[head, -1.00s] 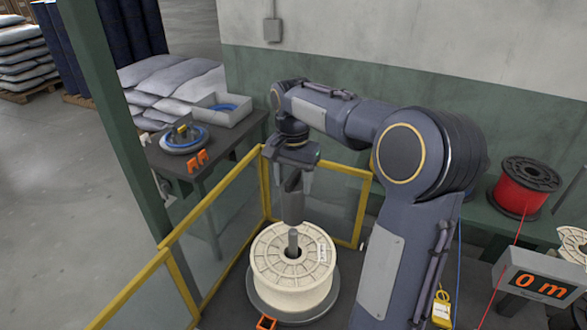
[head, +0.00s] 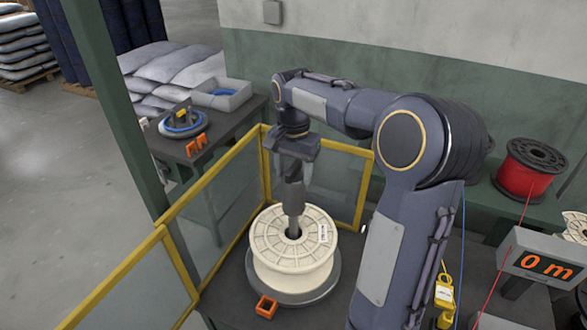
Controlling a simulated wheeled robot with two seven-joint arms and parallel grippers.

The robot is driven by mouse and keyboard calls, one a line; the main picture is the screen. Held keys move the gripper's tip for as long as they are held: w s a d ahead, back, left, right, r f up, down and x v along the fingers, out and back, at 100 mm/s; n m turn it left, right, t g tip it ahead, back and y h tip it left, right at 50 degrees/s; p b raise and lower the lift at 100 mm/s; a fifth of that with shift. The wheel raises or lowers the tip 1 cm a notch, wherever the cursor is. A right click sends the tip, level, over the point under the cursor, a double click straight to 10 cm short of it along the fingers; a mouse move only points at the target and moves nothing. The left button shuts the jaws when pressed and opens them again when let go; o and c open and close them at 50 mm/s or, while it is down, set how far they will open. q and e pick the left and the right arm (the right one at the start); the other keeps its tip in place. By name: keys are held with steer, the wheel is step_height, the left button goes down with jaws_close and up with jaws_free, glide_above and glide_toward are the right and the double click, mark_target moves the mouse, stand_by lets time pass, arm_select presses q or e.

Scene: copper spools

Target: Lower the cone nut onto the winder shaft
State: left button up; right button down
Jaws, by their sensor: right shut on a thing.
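My right gripper (head: 294,176) points down above the white spool (head: 270,257) and is shut on the grey cone nut (head: 293,197). The nut hangs upright in line with the winder shaft (head: 293,227), which stands in the spool's centre hole. A short length of shaft shows below the nut. The nut's lower end meets or overlaps the shaft's top; I cannot tell how far the shaft reaches inside it. The spool lies flat on the dark round winder plate (head: 331,284). My left gripper is out of view.
A yellow-framed clear guard (head: 166,232) closes off the left and back of the winder. An orange block (head: 266,307) sits at the plate's front. A side table (head: 213,143) stands beyond the guard.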

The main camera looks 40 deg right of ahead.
mark_target(293, 200)
steer(key=shift+f, duration=0.1)
steer(key=shift+f+b, duration=1.05)
steer(key=shift+f, duration=0.7)
steer(key=shift+f+b, duration=1.05)
steer(key=shift+f, duration=0.75)
steer(key=shift+f+b, duration=0.9)
steer(key=shift+f, duration=0.35)
steer(key=shift+c, duration=2.3)
jaws_free()
